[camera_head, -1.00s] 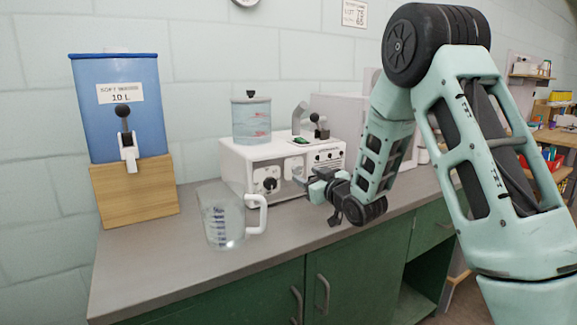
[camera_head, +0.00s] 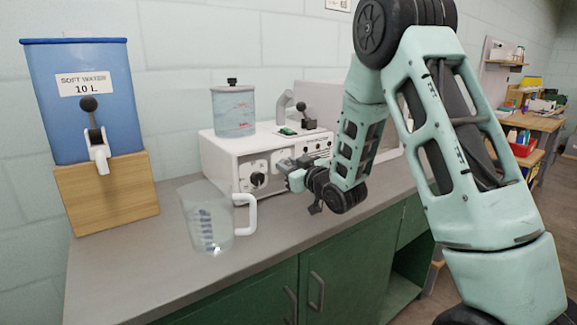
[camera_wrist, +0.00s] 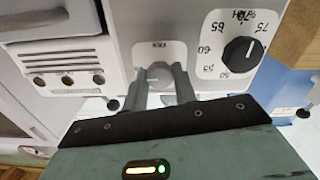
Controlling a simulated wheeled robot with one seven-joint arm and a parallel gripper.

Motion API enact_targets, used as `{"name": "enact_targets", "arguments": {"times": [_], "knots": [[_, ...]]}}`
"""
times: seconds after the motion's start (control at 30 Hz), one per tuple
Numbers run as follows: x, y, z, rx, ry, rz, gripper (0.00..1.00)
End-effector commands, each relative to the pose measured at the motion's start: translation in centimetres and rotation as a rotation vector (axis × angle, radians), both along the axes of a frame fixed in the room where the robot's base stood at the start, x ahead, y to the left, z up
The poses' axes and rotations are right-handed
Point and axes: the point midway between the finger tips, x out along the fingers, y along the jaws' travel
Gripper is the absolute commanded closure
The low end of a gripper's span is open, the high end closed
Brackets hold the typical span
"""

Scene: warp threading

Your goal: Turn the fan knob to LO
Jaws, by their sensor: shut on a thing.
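The fan knob (camera_wrist: 160,76) is a light grey round knob on a white plate marked FAN, seen upside down in the wrist view. My gripper (camera_wrist: 162,90) has one finger on each side of it and is shut on it. The LO mark cannot be read; the fingers cover part of the plate. In the head view my gripper (camera_head: 284,167) is at the front of the white machine (camera_head: 221,160), and the fan knob is hidden there.
A black temperature dial (camera_wrist: 243,54) with numbers sits beside the fan knob. A clear measuring jug (camera_head: 207,220) stands in front of the machine. A blue soft water tank (camera_head: 85,125) on a wooden block (camera_head: 107,195) is at left.

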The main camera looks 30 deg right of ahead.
Motion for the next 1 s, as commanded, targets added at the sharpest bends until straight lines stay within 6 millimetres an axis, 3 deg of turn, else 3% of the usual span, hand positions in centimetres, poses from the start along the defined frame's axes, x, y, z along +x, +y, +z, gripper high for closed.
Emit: {"name": "enact_targets", "arguments": {"times": [0.47,1.0], "knots": [[0.02,0.06,-0.34,-0.133,-0.006,0.000,0.95],[0.02,0.14,-0.46,-0.622,-0.026,0.000,0.95]]}}
